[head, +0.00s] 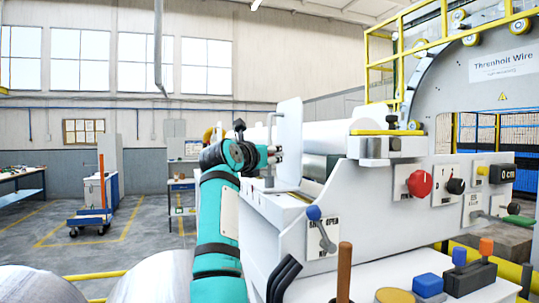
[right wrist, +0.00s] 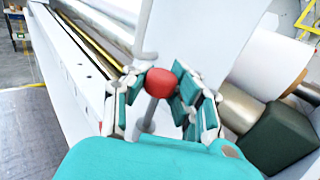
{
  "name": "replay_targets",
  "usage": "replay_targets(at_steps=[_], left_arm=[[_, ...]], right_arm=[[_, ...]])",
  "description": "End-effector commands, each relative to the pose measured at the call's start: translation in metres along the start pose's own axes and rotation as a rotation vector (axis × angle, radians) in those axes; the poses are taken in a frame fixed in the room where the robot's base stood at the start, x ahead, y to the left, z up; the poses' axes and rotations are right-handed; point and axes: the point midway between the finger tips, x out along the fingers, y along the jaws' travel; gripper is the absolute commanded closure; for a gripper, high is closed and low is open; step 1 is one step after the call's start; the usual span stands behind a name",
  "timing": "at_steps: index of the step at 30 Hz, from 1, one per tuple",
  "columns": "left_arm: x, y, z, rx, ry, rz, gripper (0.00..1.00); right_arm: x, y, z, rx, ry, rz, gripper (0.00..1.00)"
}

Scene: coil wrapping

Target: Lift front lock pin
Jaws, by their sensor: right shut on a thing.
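The front lock pin shows in the right wrist view as a round red knob (right wrist: 159,83) on a grey stem (right wrist: 149,116). My right gripper (right wrist: 160,88) has its teal-padded fingers on both sides of the knob and is shut on it. In the head view my right gripper (head: 272,154) is at the near end of the white machine, beside an upright pale plate (head: 289,125). The knob itself is hidden there by the fingers. I cannot tell how far the pin is raised. My left gripper is out of view.
The white machine has a red knob (head: 420,183), a blue-tipped lever (head: 314,213) and other controls. Near them is a front panel with a brown handle (head: 344,270) and blue button (head: 428,284). A blue cart (head: 90,218) stands on open floor at left.

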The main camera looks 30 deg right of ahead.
Motion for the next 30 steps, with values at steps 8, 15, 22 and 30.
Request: replay_targets(at_steps=[8,15,22,30], left_arm=[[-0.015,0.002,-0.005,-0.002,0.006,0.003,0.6],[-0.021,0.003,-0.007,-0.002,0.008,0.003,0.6],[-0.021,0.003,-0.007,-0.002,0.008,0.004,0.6],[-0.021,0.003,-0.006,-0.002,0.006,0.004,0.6]], right_arm=[[0.0,0.001,0.019,0.0,0.0,0.002,1.0],[-0.001,0.002,0.029,-0.002,-0.002,0.003,1.0],[-0.002,0.003,0.029,-0.002,-0.002,0.005,0.82],[-0.001,0.003,0.029,-0.002,-0.001,0.004,0.49]])
